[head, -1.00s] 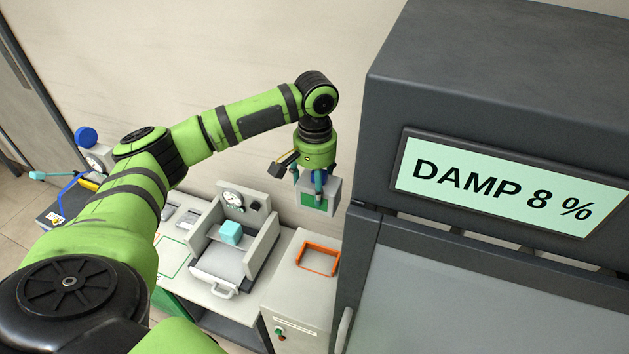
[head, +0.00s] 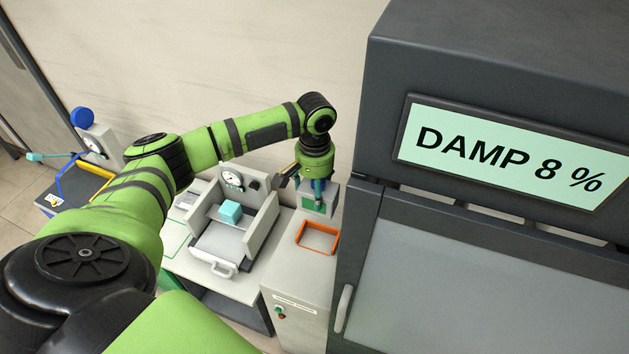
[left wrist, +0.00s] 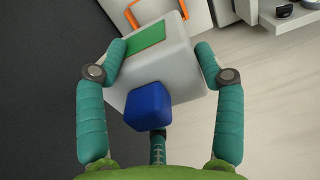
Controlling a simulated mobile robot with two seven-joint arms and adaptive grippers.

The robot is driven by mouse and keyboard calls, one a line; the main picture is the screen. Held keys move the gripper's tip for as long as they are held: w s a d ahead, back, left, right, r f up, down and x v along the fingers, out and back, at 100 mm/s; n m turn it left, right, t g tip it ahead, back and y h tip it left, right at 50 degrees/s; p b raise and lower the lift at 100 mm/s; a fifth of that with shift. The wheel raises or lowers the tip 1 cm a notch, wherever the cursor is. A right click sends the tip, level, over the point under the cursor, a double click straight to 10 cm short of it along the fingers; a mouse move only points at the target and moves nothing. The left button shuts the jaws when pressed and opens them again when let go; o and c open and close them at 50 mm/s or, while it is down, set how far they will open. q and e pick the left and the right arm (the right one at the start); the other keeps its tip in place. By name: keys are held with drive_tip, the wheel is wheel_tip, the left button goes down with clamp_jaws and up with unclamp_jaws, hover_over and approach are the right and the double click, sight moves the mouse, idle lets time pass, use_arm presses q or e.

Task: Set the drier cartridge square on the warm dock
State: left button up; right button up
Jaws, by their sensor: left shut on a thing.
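The drier cartridge, a pale grey box (head: 329,199) with a green panel, hangs from my left gripper (head: 316,184). In the left wrist view the cartridge (left wrist: 172,62) shows a green panel and a blue block, with a teal finger on either side. My left gripper is shut on it. An orange rectangular frame (head: 317,252), which looks like the warm dock, lies on top of a pale cabinet. The cartridge is held above and behind this frame, apart from it. Part of the frame shows in the left wrist view (left wrist: 135,17). My right gripper is not in view.
A tall dark cabinet (head: 480,60) with a "DAMP 8 %" display stands close on the right. To the left, an open grey tray unit (head: 262,228) holds a teal cube (head: 230,212) and has a dial behind it. The orange frame's inside is empty.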

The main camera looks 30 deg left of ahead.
use_arm(q)
wheel_tip(320, 180, down, 3)
drive_tip(key=shift+b, duration=0.35)
wheel_tip(320, 180, down, 3)
drive_tip(key=shift+f+b, duration=0.15)
drive_tip(key=shift+b, duration=0.45)
drive_tip(key=shift+f+b, duration=2.05)
drive_tip(key=shift+f, duration=2.6)
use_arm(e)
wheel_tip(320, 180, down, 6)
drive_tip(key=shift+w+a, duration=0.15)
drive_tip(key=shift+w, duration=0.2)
use_arm(q)
drive_tip(key=shift+f+b, duration=0.35)
drive_tip(key=shift+f, duration=0.45)
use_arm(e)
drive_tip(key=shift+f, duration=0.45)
use_arm(q)
drive_tip(key=o, duration=1.7)
